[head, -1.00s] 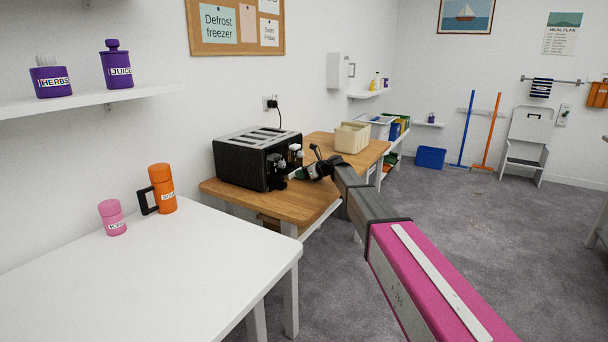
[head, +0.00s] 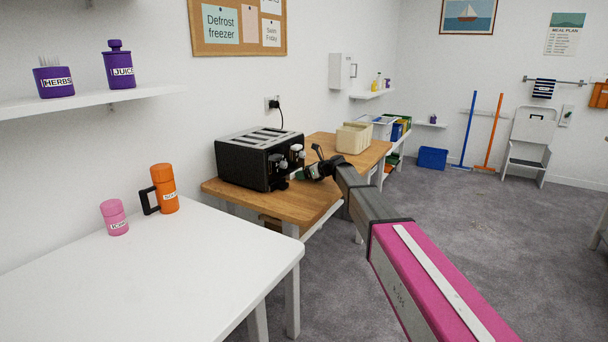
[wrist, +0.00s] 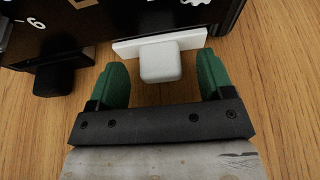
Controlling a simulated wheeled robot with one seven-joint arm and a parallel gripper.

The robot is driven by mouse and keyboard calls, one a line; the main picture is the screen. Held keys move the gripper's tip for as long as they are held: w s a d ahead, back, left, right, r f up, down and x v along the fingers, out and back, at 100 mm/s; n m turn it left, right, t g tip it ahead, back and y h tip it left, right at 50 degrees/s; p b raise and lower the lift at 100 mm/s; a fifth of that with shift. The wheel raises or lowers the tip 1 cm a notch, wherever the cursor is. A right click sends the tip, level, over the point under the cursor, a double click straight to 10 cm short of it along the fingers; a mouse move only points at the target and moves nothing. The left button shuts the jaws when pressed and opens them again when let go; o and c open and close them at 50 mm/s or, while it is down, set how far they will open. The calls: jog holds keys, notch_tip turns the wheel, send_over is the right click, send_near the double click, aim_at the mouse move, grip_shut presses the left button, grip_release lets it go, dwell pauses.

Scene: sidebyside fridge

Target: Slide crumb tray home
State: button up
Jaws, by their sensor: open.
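The black toaster (head: 258,158) stands on the wooden counter against the wall; its lower front also shows in the wrist view (wrist: 80,22). The crumb tray (wrist: 160,58) shows in the wrist view as a white front plate with a blocky white knob, at the base of the toaster. Whether a gap lies behind the plate is hard to tell. My gripper (wrist: 162,82) is open, with one green finger on each side of the knob and no clear contact. In the head view my gripper (head: 303,173) is at the toaster's front, and the tray is hidden there.
A dark knob (wrist: 54,80) juts from the toaster left of my gripper. A cream bin (head: 353,138) stands farther along the wooden counter (head: 315,197). A white table (head: 170,265) with an orange mug (head: 164,190) and a pink jar (head: 115,217) is nearer. Bare wood lies around the fingers.

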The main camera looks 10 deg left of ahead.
jog(key=v, duration=1)
jog(key=shift+s+d+r, duration=0.1)
